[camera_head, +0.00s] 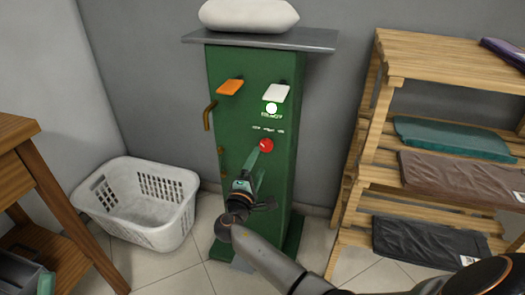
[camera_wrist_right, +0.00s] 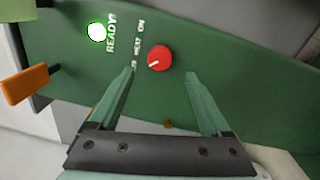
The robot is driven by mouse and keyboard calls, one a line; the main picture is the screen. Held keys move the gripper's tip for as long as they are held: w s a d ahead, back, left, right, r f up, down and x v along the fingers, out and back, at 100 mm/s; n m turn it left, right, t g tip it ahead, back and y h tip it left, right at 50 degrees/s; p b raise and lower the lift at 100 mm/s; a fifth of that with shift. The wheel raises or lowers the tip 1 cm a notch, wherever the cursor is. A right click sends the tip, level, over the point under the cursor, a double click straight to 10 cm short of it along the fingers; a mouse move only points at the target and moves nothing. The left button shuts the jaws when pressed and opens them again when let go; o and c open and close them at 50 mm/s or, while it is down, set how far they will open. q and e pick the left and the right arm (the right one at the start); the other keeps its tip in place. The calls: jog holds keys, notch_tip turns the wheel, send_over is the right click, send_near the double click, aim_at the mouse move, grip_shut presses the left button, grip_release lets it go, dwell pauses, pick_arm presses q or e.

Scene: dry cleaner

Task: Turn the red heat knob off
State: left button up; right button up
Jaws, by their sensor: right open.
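The red heat knob (camera_head: 266,145) is on the front of a green machine cabinet (camera_head: 230,115), below a lit round white light marked as a ready light (camera_head: 271,108). In the right wrist view the red knob (camera_wrist_right: 159,58) carries a white pointer line, with small white lettering beside it. My right gripper (camera_head: 258,160) is in front of the cabinet just below the knob. In the right wrist view its two fingers (camera_wrist_right: 160,73) are apart and empty, with the knob just beyond and between their tips. My left gripper is not in view.
Above the knob are an orange lever (camera_head: 230,87) and a white lever (camera_head: 276,93). A white laundry basket (camera_head: 150,235) stands left on the floor. A wooden shelf (camera_head: 440,57) with folded garments stands right. A white cushion-like pad (camera_head: 248,15) lies on the cabinet top.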

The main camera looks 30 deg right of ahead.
jog(key=v, duration=0.5)
jog(key=shift+s+a+p, duration=0.15)
jog(key=shift+a+p, duration=0.05)
jog(key=shift+p, duration=0.15)
